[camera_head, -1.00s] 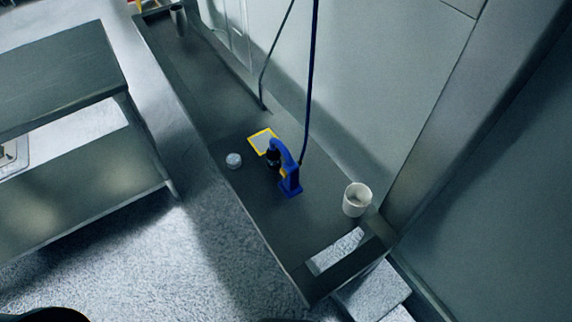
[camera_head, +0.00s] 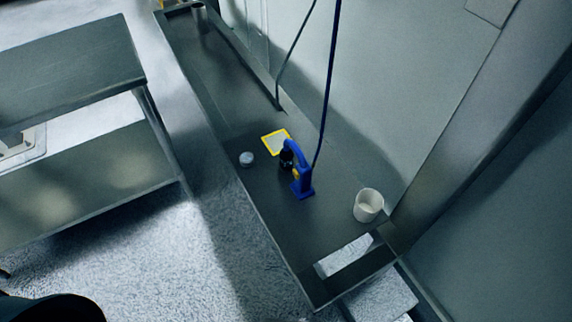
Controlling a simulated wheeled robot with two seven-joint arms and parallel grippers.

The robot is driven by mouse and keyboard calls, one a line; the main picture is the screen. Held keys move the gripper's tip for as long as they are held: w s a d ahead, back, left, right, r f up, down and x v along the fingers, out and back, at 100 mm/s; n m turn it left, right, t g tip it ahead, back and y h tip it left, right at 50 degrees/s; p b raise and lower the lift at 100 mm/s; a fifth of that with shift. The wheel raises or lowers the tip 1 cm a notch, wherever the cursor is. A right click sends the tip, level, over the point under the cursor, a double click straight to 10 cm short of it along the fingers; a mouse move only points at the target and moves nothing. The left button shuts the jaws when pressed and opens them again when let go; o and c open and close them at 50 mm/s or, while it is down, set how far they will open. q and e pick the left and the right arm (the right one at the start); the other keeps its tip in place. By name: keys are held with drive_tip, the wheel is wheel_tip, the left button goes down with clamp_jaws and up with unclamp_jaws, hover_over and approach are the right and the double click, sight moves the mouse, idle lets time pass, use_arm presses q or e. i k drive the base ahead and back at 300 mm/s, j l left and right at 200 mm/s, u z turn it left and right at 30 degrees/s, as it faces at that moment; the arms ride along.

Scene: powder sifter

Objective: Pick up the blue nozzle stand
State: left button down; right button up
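The blue nozzle stand (camera_head: 303,184) stands on the dark grey tabletop along the wall. It has a curved blue upper part and a black and yellow part at its left side. A blue hose or cord (camera_head: 328,95) runs up from beside it along the wall. Neither of my grippers shows in the head view. A dark rounded shape at the bottom left edge is cut off, and I cannot tell what it is.
On the same tabletop (camera_head: 235,105) are a yellow-edged square (camera_head: 275,142), a small round whitish item (camera_head: 247,159) and a white cup (camera_head: 368,205). A rectangular opening (camera_head: 343,256) lies near its front end. A grey bench (camera_head: 65,75) stands left, with speckled floor between.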

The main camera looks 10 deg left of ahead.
sight(301, 188)
drive_tip(key=i+j+z, duration=0.1)
drive_tip(key=j+z, duration=0.25)
drive_tip(key=j, duration=0.85)
drive_tip(key=j+z, duration=0.3)
drive_tip(key=j, duration=0.85)
